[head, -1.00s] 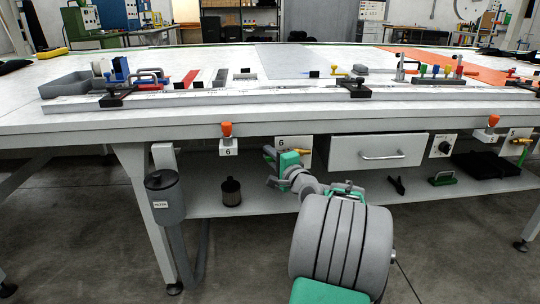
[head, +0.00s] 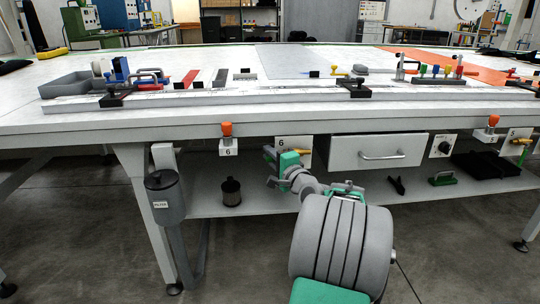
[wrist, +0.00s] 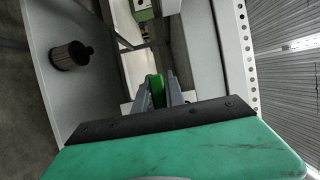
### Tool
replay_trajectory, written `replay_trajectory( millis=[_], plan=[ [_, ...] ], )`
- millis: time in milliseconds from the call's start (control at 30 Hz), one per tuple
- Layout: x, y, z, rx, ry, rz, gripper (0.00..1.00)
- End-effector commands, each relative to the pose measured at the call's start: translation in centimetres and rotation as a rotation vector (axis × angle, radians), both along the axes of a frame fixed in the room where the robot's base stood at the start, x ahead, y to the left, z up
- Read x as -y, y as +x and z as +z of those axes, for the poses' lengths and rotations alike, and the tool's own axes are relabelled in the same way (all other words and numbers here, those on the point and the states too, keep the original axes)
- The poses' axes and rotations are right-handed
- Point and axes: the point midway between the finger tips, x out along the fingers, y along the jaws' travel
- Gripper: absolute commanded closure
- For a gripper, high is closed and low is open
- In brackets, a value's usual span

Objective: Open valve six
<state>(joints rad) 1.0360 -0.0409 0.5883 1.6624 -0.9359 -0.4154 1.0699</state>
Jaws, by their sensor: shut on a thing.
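A white plate marked 6 (head: 280,143) hangs under the table's front edge, with a yellow-orange fitting (head: 301,151) of valve six showing at its right. My gripper (head: 270,154) is in front of this plate at its left side and covers much of the valve. In the wrist view my gripper (wrist: 158,93) is shut on a green rounded piece (wrist: 157,89) between its two grey fingers. The piece looks like the valve's handle, but its join to the valve is hidden. The handle's angle cannot be read clearly.
An orange-knobbed fitting marked 6 (head: 227,138) is left of the gripper. A drawer (head: 377,153) with a handle is at right. A dark canister (head: 231,191) stands on the lower shelf (head: 265,203). A grey filter pot (head: 165,196) hangs by the table leg.

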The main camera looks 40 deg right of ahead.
Motion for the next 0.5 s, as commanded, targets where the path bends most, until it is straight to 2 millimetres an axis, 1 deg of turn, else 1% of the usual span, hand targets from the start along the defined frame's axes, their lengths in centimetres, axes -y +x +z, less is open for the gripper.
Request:
replay_trajectory(
  millis=[233, 400, 500],
  plan=[
    [0.0, 0.0, -0.1, -0.004, -0.002, 0.000, 1.00],
    [0.0, 0.0, -0.8, -0.070, -0.099, 0.002, 1.00],
    [0.0, 0.0, -1.2, -0.085, -0.121, 0.002, 1.00]
  ],
)
